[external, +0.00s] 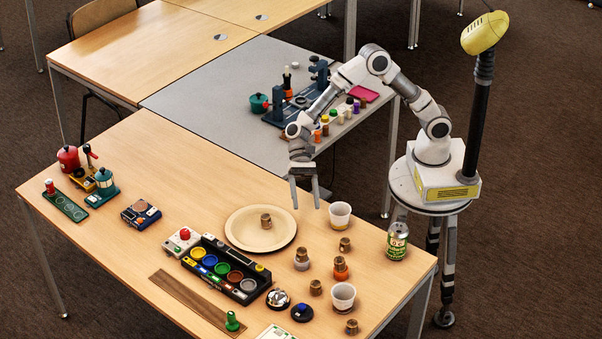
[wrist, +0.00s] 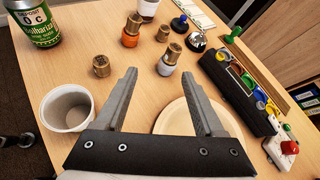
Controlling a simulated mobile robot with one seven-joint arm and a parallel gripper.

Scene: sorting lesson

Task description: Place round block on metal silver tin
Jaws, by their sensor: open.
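My gripper (external: 305,206) is open and empty above the table, fingers pointing down, right of the round beige plate (external: 238,232). It also shows in the wrist view (wrist: 158,74). A round brass-coloured block (external: 266,220) stands on the plate; in the wrist view I cannot make it out. Other such blocks stand around: one (external: 345,243) near the white cup, one (external: 316,287) further forward, one (external: 352,326) near the front edge. One (external: 302,254) sits on a silver-grey round piece (external: 302,265), likely the tin, and another (external: 340,263) on an orange piece (external: 341,274).
White cups (external: 340,217) (external: 343,297) and a green can (external: 397,242) stand at the right. A black tray (external: 208,276) with coloured round wells, a bell (external: 278,297) and a blue-knobbed piece (external: 302,312) are in front. The table left of the plate has free room.

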